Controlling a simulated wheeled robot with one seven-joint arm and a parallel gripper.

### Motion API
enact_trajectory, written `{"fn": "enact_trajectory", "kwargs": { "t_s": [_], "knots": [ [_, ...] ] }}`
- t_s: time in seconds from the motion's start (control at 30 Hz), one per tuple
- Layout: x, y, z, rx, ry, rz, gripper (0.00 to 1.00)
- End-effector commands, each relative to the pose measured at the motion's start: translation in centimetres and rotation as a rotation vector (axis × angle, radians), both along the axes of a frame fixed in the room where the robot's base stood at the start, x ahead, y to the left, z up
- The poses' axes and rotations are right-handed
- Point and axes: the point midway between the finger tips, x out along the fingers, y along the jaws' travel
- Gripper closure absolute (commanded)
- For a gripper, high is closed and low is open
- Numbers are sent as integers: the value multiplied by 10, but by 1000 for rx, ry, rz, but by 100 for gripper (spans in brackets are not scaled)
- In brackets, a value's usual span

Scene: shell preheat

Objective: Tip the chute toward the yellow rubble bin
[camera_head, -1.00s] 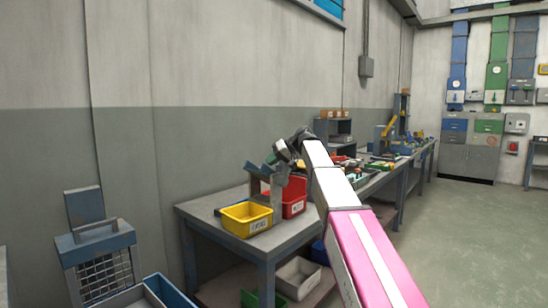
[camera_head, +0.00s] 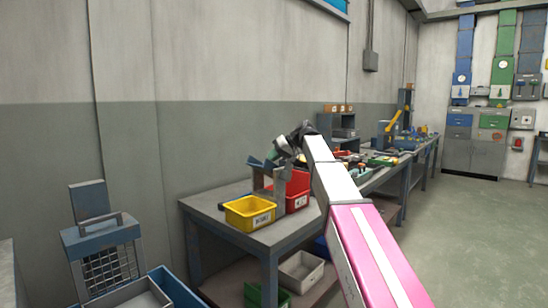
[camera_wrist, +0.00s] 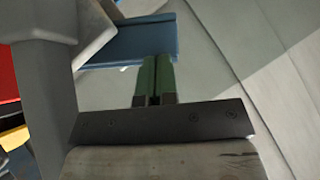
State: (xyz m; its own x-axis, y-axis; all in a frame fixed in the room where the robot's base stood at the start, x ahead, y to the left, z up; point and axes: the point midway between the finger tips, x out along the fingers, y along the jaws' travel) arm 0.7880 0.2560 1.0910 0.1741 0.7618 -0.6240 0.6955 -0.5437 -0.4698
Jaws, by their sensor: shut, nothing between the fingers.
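The chute (camera_head: 256,163) is a blue-grey trough on a grey stand above the back of the bins. My arm and gripper partly hide it in the head view. Its blue edge (camera_wrist: 145,42) also shows in the wrist view, just beyond my fingertips. The yellow rubble bin (camera_head: 240,215) stands in front of the stand, on the left. A red bin (camera_head: 299,190) stands to its right. My gripper (camera_head: 279,152) is at the chute. Its green fingers (camera_wrist: 156,62) are shut and empty, overlapping the chute's near edge in the wrist view; I cannot tell if they touch it.
The grey workbench (camera_head: 229,233) has free top at its left end. Grey (camera_head: 300,274) and green bins are on its lower shelf. A grey stand post (camera_wrist: 43,100) is close on the left in the wrist view. A wire-mesh rack (camera_head: 108,265) stands at the lower left.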

Motion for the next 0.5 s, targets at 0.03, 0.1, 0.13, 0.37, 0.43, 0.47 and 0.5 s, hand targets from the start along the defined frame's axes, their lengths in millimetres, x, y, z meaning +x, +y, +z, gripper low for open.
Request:
{"fn": "enact_trajectory", "kwargs": {
  "t_s": [0.03, 0.1, 0.13, 0.37, 0.43, 0.47, 0.5],
  "knots": [
    [-2, 1, -1, -9, -10, 1, 100],
    [-5, 3, -2, -23, -28, 3, 100],
    [-6, 3, -3, -30, -37, 2, 100],
    [-18, 11, -11, -123, -156, 3, 100],
    [-22, 15, -15, -163, -208, 4, 100],
    [-24, 17, -17, -181, -231, 4, 100],
    [-26, 18, -20, -205, -261, 3, 100]
  ]
}}
